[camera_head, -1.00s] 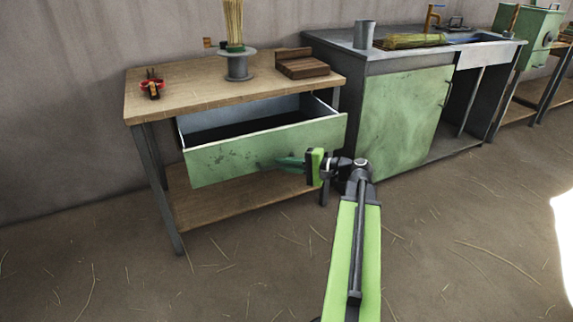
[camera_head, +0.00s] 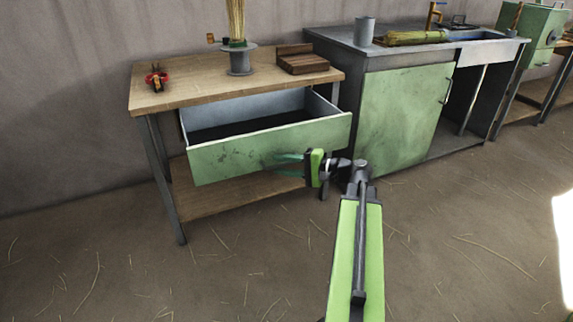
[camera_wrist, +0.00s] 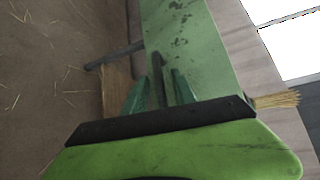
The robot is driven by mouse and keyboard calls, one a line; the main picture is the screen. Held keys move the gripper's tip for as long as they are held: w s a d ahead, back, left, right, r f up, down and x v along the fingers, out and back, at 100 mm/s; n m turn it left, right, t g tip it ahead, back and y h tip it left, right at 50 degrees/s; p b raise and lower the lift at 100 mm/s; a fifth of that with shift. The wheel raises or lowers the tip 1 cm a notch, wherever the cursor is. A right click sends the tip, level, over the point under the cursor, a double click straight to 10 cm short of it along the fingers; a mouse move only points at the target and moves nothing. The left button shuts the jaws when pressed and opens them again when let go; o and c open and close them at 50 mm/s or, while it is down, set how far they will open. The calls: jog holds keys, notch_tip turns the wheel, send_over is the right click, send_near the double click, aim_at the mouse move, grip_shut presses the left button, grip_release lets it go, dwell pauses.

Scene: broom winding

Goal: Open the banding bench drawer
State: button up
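The banding bench (camera_head: 165,97) has a wooden top and grey legs. Its green-fronted drawer (camera_head: 235,152) is pulled well out, and its dark, empty-looking inside shows from above. My gripper (camera_head: 278,164) is at the right half of the drawer front. Its two green fingers are spread apart. In the wrist view my gripper (camera_wrist: 158,90) has a dark bar, seemingly the drawer handle (camera_wrist: 158,68), between the fingers, with gaps on both sides. The handle is not clear in the head view.
On the bench top are red-handled pliers (camera_head: 156,78), a grey spool stand (camera_head: 241,62) with bristles upright, and a wooden block (camera_head: 303,63). A green cabinet with a sink (camera_head: 400,115) stands close on the right. The floor in front is clear but for straw.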

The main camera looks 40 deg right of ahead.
jog(key=shift+d, duration=0.1)
jog(key=p+v, duration=0.2)
jog(key=v, duration=1.5)
jog(key=shift+s, duration=0.2)
jog(key=shift+d, duration=0.1)
